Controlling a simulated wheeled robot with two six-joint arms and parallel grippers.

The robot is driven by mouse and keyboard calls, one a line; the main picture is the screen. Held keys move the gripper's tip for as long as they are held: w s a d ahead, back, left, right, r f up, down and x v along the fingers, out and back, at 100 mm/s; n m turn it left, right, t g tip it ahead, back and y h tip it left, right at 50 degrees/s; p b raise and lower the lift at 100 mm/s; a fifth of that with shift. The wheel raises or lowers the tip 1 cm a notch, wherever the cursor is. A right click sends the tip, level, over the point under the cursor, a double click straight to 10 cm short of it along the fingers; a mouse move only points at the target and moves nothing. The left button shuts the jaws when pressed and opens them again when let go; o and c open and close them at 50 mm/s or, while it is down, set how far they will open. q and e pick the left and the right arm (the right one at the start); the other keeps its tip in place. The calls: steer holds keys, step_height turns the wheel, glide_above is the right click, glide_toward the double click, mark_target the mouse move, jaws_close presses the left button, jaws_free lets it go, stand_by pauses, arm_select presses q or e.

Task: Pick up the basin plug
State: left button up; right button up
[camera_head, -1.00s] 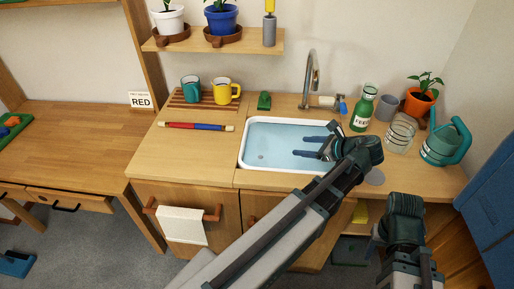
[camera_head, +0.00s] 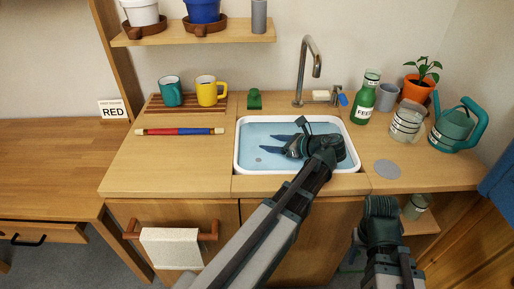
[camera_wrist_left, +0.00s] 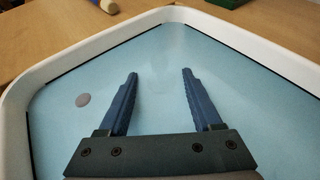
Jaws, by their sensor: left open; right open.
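A small grey disc, the likely basin plug (camera_head: 258,160), lies in the left part of the water-filled white basin (camera_head: 236,150). In the left wrist view the plug (camera_wrist_left: 83,100) is left of my fingers, apart from them. My left gripper (camera_head: 268,144) is open and empty over the basin, its fingers pointing left; its fingertips also show in the wrist view (camera_wrist_left: 159,74). The picture does not settle whether the fingers touch the water. My right gripper (camera_head: 380,207) is in front of the counter at the lower right, with its fingers hard to make out.
A curved tap (camera_head: 309,68) rises behind the basin. A green bottle (camera_head: 364,102), glass jar (camera_head: 406,122), watering can (camera_head: 453,130) and larger grey disc (camera_head: 387,169) stand or lie right of it. Left are a red-blue rod (camera_head: 180,131) and two mugs; that counter's front is clear.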

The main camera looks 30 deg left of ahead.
mark_target(258, 138)
arm_select(q)
steer(key=shift+r+b+x, duration=0.15)
steer(key=shift+b+x, duration=0.15)
steer(key=shift+x, duration=1.05)
steer(key=shift+r+b+x, duration=0.2)
steer(key=shift+b+x, duration=0.1)
steer(key=shift+x, duration=1)
steer(key=shift+a, duration=0.1)
jaws_close()
